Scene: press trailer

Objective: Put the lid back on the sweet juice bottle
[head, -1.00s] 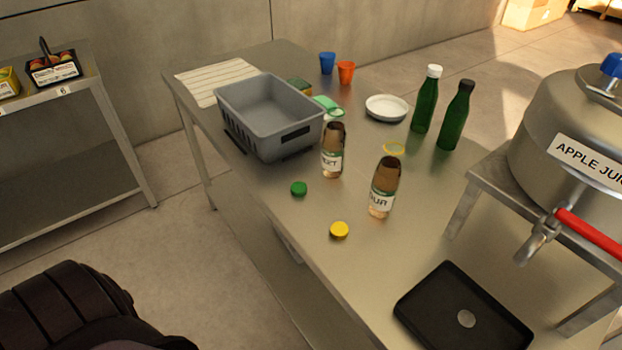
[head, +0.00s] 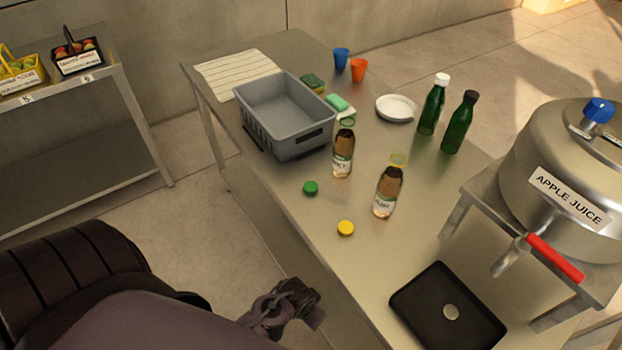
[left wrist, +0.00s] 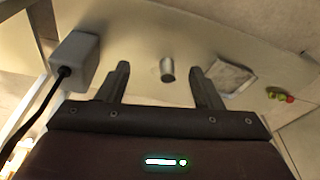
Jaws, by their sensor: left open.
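Two juice bottles with brown contents stand upright on the steel table. The left bottle (head: 343,160) has a label seeming to end in "ET" and a green ring at its top. The right bottle (head: 387,195) has a label hard to read and a yellow ring at its top. Neither wears a lid. A green lid (head: 310,188) and a yellow lid (head: 346,228) lie near the table's front edge. My left gripper (head: 312,302) is in front of that edge, apart from both lids. It is open and empty, as the left wrist view (left wrist: 163,85) shows. My right gripper is out of view.
A grey crate (head: 290,146) stands left of the bottles. Green bottles (head: 459,125), a white plate (head: 396,107) and cups (head: 358,70) are behind. An apple juice tank (head: 565,150) with a red tap handle and a black tray (head: 436,315) are right. The lids have clear space around them.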

